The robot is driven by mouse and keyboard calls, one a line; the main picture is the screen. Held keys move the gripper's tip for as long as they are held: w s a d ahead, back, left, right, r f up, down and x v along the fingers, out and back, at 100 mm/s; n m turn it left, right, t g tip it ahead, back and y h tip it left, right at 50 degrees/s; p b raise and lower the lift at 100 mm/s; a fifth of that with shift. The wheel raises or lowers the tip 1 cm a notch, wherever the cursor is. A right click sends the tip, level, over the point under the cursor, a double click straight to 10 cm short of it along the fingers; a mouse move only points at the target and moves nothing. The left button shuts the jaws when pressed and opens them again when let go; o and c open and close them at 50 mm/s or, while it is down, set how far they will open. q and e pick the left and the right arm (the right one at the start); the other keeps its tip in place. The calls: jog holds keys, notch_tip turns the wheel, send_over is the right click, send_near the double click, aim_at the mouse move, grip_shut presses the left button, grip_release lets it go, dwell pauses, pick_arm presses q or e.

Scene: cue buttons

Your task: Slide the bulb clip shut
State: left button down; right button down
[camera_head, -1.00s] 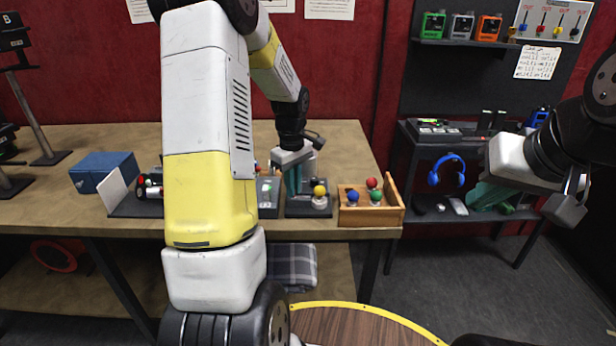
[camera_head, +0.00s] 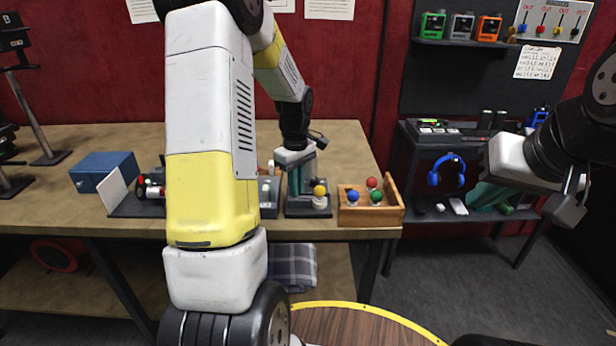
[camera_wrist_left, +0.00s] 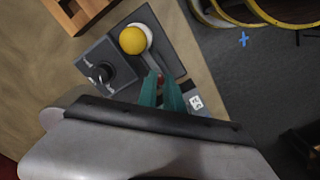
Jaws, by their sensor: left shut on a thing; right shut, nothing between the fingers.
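The yellow bulb (camera_head: 320,190) sits in a white socket on a dark grey panel (camera_head: 300,211) near the front edge of the workbench. In the left wrist view the yellow bulb (camera_wrist_left: 132,40) is beyond my fingertips, beside a slot in the panel. My left gripper (camera_head: 295,192) is down at the panel, just left of the bulb. My right gripper (camera_head: 478,200) is shut and empty at the right, away from the bench.
A wooden box (camera_head: 396,199) with red, blue and green bulbs stands right of the panel. A black dial (camera_wrist_left: 102,72) is on the panel. A blue box (camera_head: 104,169) is at the left of the bench. My left arm hides the middle of the bench.

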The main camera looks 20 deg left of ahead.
aim_at(301, 197)
pick_arm(q)
jog(key=shift+w+d, duration=0.15)
jog(key=shift+d, duration=0.45)
jog(key=c, duration=1.5)
grip_release()
jog(key=shift+r, duration=3.9)
jog(key=shift+r, duration=0.1)
jog(key=s+d+r+m+t, duration=0.2)
jog(key=s+r+m, duration=0.2)
jog(key=s, duration=0.3)
jog(key=s+d+r+m+t+h, duration=0.1)
jog(key=s+d+r+m+t, duration=0.1)
jog(key=s, duration=0.6)
jog(key=s+d+r+m+t+h, duration=0.1)
jog(key=s+d+r+m+t, duration=0.1)
jog(key=s+r+m, duration=0.4)
jog(key=shift+s+d+r+m, duration=0.25)
jog(key=shift+s+d+m, duration=0.15)
jog(key=shift+s+d, duration=0.4)
